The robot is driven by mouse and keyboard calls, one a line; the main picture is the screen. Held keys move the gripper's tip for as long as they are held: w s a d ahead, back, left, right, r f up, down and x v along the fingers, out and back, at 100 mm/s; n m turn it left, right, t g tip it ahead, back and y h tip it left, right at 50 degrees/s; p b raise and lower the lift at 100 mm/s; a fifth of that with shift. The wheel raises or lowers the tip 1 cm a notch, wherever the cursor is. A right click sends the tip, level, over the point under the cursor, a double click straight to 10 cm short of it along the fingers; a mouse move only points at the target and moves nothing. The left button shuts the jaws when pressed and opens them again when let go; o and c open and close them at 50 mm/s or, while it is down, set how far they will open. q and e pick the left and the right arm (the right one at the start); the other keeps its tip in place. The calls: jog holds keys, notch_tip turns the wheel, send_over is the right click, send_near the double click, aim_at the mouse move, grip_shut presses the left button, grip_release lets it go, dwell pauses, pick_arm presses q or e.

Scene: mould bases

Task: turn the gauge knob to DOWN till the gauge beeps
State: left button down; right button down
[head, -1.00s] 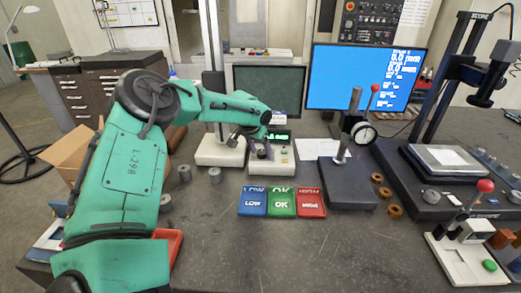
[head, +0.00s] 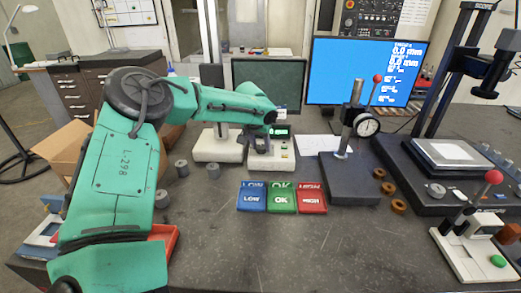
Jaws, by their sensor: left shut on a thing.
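The gauge is a white box (head: 284,162) with a small green-lit display (head: 281,132), at the back middle of the bench in the head view. Its knob is on the left part of the box front, mostly hidden behind my fingers. My left gripper (head: 262,147) reaches in from the left and is shut on the knob. The display digits and any DOWN mark are too small to read. My right gripper is out of view.
A blue LOW tray (head: 252,208), green OK tray (head: 282,208) and red HIGH tray (head: 312,208) lie in front of the gauge. A dial gauge stand (head: 347,185) is to the right. Grey cylinders (head: 213,170) stand on the left. The front middle is clear.

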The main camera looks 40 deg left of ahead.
pick_arm(q)
jog(key=shift+f+n+y+b, duration=0.1)
jog(key=shift+n+y+b, duration=0.4)
jog(key=shift+n, duration=0.7)
jog(key=shift+d+n+g+y+b, duration=0.1)
jog(key=shift+n+g+y+b, duration=0.3)
jog(key=shift+n, duration=0.7)
jog(key=shift+c, duration=1.9)
grip_release()
jog(key=b+v, duration=0.1)
jog(key=v, duration=1.3)
jog(key=shift+r+b, duration=0.3)
jog(key=shift+r, duration=0.2)
jog(key=shift+w, duration=0.15)
